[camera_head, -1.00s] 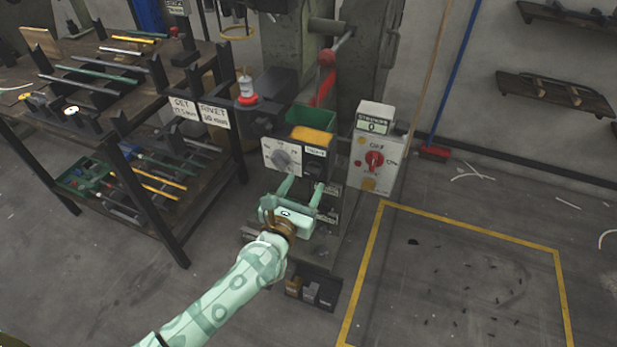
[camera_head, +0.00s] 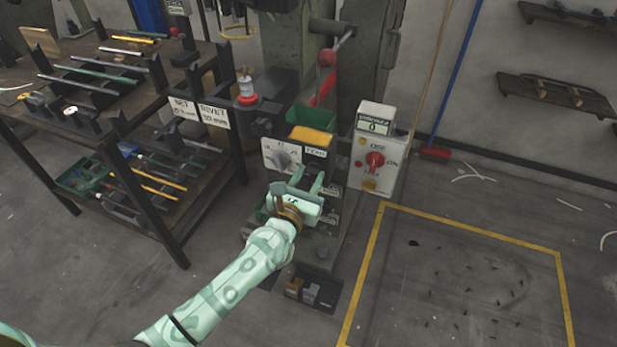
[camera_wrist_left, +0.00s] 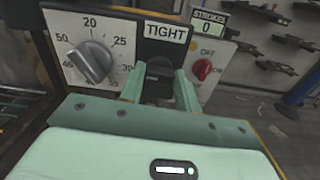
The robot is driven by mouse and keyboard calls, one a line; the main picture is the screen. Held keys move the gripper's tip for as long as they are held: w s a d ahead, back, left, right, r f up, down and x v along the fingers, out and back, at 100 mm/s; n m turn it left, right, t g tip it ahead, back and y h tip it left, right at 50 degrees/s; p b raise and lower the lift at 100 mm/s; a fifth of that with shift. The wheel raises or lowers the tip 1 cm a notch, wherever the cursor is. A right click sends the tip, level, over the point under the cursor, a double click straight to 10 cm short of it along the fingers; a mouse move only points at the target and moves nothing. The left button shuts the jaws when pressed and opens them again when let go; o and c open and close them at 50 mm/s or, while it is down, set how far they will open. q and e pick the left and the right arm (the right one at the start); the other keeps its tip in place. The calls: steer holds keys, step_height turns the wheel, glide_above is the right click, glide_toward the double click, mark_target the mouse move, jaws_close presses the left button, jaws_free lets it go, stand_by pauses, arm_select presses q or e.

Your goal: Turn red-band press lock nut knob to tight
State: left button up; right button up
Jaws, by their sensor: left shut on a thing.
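The press with a red band (camera_head: 247,100) around its white-topped part stands at the middle. Its front has a sign reading TIGHT in the left wrist view (camera_wrist_left: 165,32). Below the sign is a dark lock nut knob (camera_wrist_left: 160,66). My left gripper (camera_head: 309,177) is at the press front, its two pale green fingers on either side of the knob and shut on it. In the head view the fingers and gripper body hide the knob. The knob's turn angle is hard to tell. My right gripper is not in view.
A dial plate (camera_wrist_left: 92,55) with a grey pointer knob sits left of the knob. A control box (camera_head: 376,150) with a red switch and a counter at 0 stands to the right. A tool rack (camera_head: 110,90) is at left. Yellow-lined floor at right is mostly clear.

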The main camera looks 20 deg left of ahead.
arm_select(q)
steer(key=shift+m, duration=0.3)
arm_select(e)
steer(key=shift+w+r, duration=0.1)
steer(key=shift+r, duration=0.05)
arm_select(q)
steer(key=m+p, duration=0.1)
steer(key=m, duration=0.2)
steer(key=shift+r+p, duration=0.1)
steer(key=shift+p, duration=0.25)
steer(key=m+p, duration=0.2)
steer(key=m, duration=0.3)
steer(key=shift+d, duration=0.15)
steer(key=m+p, duration=0.1)
steer(key=m, duration=0.1)
steer(key=m+p, duration=0.1)
steer(key=m, duration=0.1)
steer(key=shift+f+m, duration=0.2)
steer(key=shift+m, duration=0.2)
steer(key=shift+d+f+m+p, duration=0.15)
steer(key=shift+m+p, duration=0.4)
steer(key=shift+m, duration=1.35)
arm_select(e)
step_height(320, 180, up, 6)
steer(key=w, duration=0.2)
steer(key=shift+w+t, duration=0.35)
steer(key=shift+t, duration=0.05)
arm_select(q)
steer(key=shift+f, duration=0.1)
steer(key=o, duration=1)
